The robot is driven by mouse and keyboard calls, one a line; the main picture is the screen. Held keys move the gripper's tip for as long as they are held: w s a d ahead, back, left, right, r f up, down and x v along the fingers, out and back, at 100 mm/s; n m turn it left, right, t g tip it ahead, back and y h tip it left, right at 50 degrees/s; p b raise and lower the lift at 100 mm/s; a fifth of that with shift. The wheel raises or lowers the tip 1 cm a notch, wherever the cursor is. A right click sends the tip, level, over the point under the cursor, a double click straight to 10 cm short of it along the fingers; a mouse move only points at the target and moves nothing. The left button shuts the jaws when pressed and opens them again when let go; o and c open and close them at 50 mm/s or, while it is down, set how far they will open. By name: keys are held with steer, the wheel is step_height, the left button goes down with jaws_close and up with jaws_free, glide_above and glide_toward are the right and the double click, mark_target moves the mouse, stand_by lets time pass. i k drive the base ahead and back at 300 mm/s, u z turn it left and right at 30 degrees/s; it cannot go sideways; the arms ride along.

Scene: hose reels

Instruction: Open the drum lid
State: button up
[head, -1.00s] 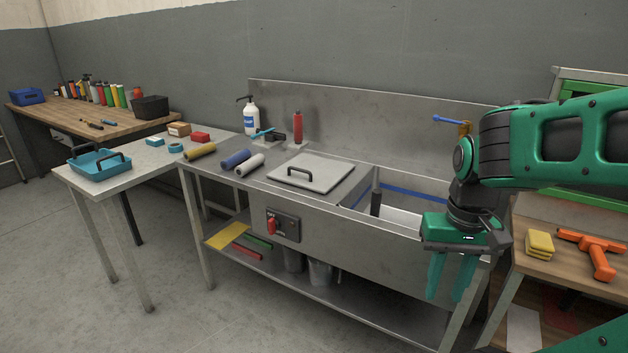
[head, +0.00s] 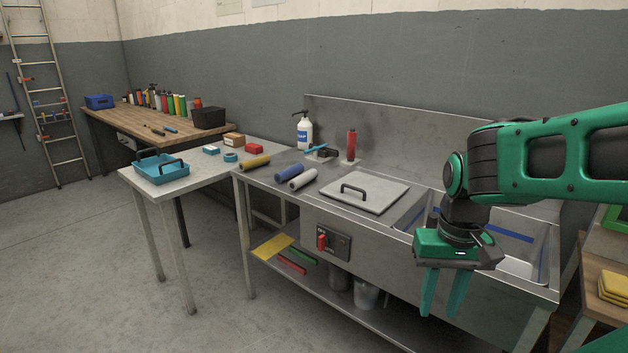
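A flat square grey lid (head: 364,192) with a black bar handle (head: 354,190) lies closed on the metal sink bench (head: 320,215), left of the basin. No round drum shows, and what is under the lid is hidden. My gripper (head: 443,298) hangs to the right of the lid and nearer to me, in front of the bench's front panel in the picture. Its two green fingers point down, apart, with nothing between them.
A red switch (head: 322,241) sits on the bench front. Yellow, blue and white rollers (head: 303,177) lie left of the lid. A soap bottle (head: 304,132) and red bottle (head: 351,145) stand behind. A blue tray (head: 160,170) is on the left table. Floor at the left is clear.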

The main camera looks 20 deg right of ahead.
mark_target(366, 185)
steer(key=z, duration=0.05)
steer(key=i, duration=1.2)
steer(key=z, duration=0.35)
